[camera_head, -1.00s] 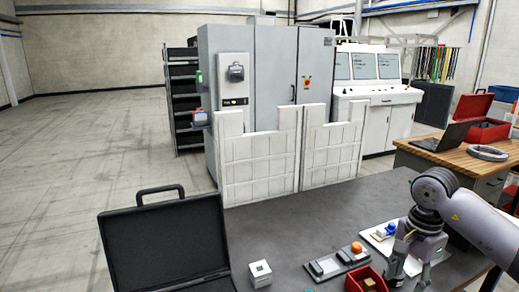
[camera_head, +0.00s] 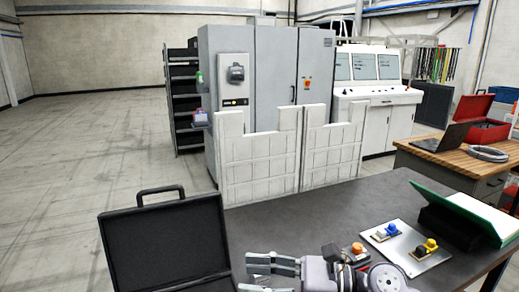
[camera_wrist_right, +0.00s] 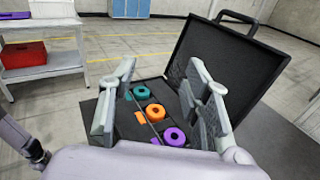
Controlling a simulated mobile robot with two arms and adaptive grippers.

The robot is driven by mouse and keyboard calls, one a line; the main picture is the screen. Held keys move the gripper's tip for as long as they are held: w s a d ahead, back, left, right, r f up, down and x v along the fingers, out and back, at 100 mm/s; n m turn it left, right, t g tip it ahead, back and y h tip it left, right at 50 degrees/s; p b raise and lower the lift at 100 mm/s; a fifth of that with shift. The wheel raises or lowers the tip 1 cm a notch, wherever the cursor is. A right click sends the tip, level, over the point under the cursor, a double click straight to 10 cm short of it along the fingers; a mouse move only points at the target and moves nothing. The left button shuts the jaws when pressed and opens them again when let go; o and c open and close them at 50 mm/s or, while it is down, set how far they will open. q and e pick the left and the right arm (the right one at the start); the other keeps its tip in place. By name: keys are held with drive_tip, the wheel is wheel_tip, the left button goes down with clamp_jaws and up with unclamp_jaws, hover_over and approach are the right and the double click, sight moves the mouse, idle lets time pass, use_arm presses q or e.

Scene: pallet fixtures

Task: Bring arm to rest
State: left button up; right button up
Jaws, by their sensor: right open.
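My right gripper (camera_head: 246,272) is at the bottom of the head view, its arm low over the front of the dark table (camera_head: 300,225). Its fingers point left, spread apart with nothing between them. In the right wrist view the open fingers (camera_wrist_right: 160,72) frame the open black case (camera_wrist_right: 237,62). The case holds a teal ring (camera_wrist_right: 143,92), an orange ring (camera_wrist_right: 155,111) and a purple ring (camera_wrist_right: 174,136). In the head view the raised case lid (camera_head: 165,245) stands left of the gripper. My left gripper does not show in the head view.
A metal plate (camera_head: 422,262) with blue, white, yellow and black connectors lies right of the arm. An orange button (camera_head: 357,248) shows just behind the arm. A green binder-like object (camera_head: 465,212) stands at the table's right. The table's rear middle is clear.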

drive_tip(key=w+d+r+m+t+h, duration=0.25)
drive_tip(key=d+m+t, duration=0.25)
drive_tip(key=m+t, duration=0.6)
drive_tip(key=w+d+r+m+t+h, duration=0.15)
drive_tip(key=d+m+t+h, duration=0.35)
drive_tip(key=m, duration=1)
drive_tip(key=s+d+f+m+g+h, duration=0.1)
drive_tip(key=d+f+m+g+h, duration=0.1)
drive_tip(key=d+f+m+h, duration=0.45)
drive_tip(key=s+d+f+m+g+h, duration=0.1)
drive_tip(key=d+f+m+h, duration=0.2)
drive_tip(key=f+m, duration=0.55)
drive_tip(key=s+d+f+m+g, duration=0.1)
drive_tip(key=s+f+m+g, duration=0.4)
drive_tip(key=s+f, duration=0.55)
drive_tip(key=s+d+f+m+g, duration=0.1)
drive_tip(key=s+f+m+g, duration=0.3)
drive_tip(key=s+f+g, duration=0.7)
drive_tip(key=s+f+t, duration=0.1)
drive_tip(key=s+f, duration=0.1)
drive_tip(key=f, duration=1)
drive_tip(key=s+f+t, duration=0.1)
drive_tip(key=s+f, duration=0.1)
drive_tip(key=f, duration=0.9)
drive_tip(key=s+d+f+n+b, duration=0.1)
drive_tip(key=s+d+f, duration=0.1)
drive_tip(key=s+f, duration=1.4)
drive_tip(key=shift+s+d+f+g, duration=0.25)
drive_tip(key=shift+s+f+g, duration=0.1)
drive_tip(key=shift+f+g, duration=0.1)
